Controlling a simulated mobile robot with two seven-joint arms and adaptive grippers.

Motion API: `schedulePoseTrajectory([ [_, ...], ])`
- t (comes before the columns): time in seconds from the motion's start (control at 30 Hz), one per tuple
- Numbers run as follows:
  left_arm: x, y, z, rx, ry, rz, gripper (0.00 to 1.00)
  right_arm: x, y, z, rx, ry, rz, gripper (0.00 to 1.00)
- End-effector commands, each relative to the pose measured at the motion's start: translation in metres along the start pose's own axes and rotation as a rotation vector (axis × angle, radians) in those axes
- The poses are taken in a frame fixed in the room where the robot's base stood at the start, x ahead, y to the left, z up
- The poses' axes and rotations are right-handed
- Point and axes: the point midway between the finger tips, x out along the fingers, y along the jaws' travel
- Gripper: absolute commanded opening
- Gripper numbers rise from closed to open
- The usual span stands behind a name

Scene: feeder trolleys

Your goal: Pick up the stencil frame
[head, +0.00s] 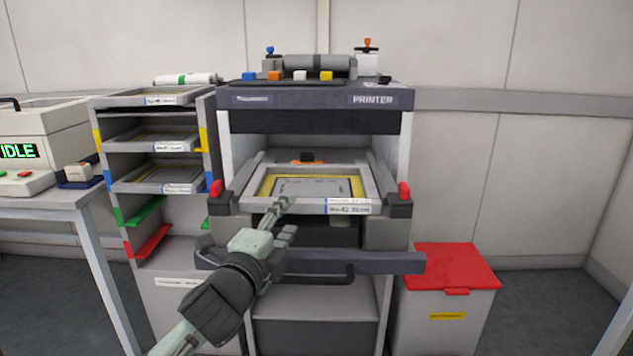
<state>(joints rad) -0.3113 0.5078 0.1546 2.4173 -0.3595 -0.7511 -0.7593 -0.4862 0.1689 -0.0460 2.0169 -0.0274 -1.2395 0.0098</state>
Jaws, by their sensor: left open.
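A grey stencil frame (258,195) with a yellow inner border and a white label on its front edge lies flat in the open bay of the printer (312,97). Red-topped clamps stand at its left (216,190) and right (404,191) front corners. My left gripper (284,214) is open in front of the frame's front edge, left of the label. It overlaps the edge in the picture, and I cannot tell whether it touches. No part of my right gripper shows.
A rack (207,145) at the left holds several similar frames. A dark bar (375,262) crosses the printer's front below the frame. A red-lidded bin (455,266) stands at the right. A table (75,205) with an IDLE machine (45,140) is at the far left.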

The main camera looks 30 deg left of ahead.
Motion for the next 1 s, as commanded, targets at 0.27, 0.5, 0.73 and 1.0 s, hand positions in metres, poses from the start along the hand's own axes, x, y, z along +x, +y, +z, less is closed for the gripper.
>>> schedulePoseTrajectory([
  [0.27, 0.034, -0.001, -0.002, -0.002, -0.001, -0.002, 0.46, 0.010, 0.004, 0.022, -0.005, -0.039, 0.005, 0.40],
  [0.5, 0.067, 0.001, -0.004, -0.002, 0.000, 0.001, 0.46, 0.018, 0.003, 0.023, -0.005, -0.039, 0.001, 0.40],
  [0.73, 0.071, 0.002, -0.004, -0.002, 0.001, 0.003, 0.46, 0.019, 0.001, 0.015, -0.007, -0.023, -0.003, 0.40],
  [1.0, 0.070, 0.002, -0.004, -0.002, 0.000, 0.002, 0.20, 0.018, -0.002, 0.016, -0.002, -0.026, -0.008, 0.40],
])
